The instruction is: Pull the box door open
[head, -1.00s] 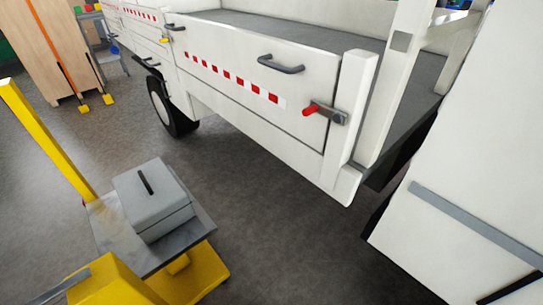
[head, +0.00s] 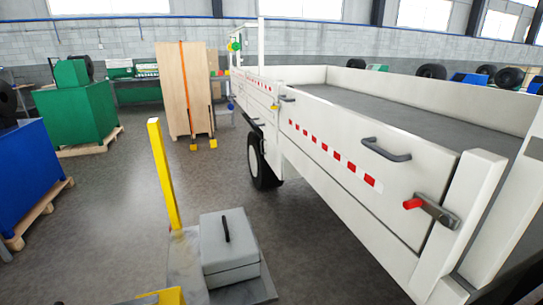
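A grey box (head: 230,256) with a lid and a dark bar handle (head: 226,229) on top sits shut on a grey platform (head: 263,289) at the bottom. To its right is the white truck bed, whose side panel (head: 335,190) is up and closed. The panel has a grey handle (head: 386,150), a red-and-white stripe and a red-tipped latch (head: 413,204) by the corner post (head: 470,215). I cannot tell which of these is the box door. Neither of my grippers shows in the head view.
A yellow post (head: 163,175) rises left of the grey box. Blue (head: 25,175) and green (head: 75,115) blocks on pallets stand at the left. A wooden panel stack (head: 185,90) stands behind. Grey floor between them is clear.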

